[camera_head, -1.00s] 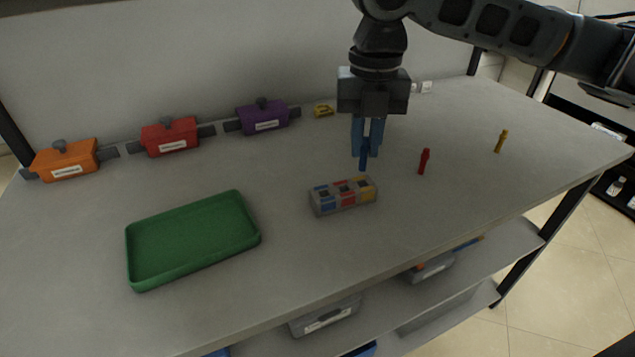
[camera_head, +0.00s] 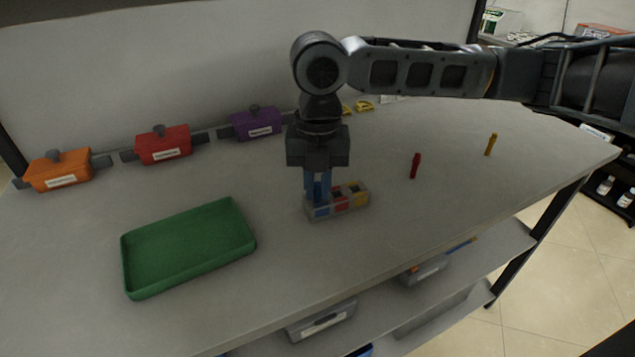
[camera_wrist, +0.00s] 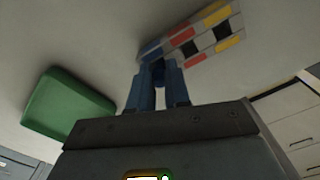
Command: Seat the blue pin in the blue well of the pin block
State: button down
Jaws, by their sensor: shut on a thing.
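The pin block (camera_head: 340,206) is a grey block with blue, red and yellow patches, on the grey table in the head view. It also shows in the wrist view (camera_wrist: 207,41), where two dark wells are visible. My gripper (camera_head: 317,190) points down over the block's left, blue end. In the wrist view, its blue fingers are shut on the blue pin (camera_wrist: 158,73). The pin's lower end is hidden, so I cannot tell whether it is inside the blue well or just above it. The red and yellow wells look empty.
A red pin (camera_head: 415,166) and a yellow pin (camera_head: 491,144) stand on the table to the right. A green tray (camera_head: 187,247) lies at left. Orange (camera_head: 58,171), red (camera_head: 163,146) and purple (camera_head: 255,123) boxes line the back.

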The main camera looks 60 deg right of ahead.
aim_at(318, 183)
jog(key=shift+f, duration=0.1)
jog(key=shift+f, duration=0.15)
jog(key=c, duration=1.1)
grip_release()
notch_tip(318, 183, up, 12)
jog(key=shift+r, duration=0.25)
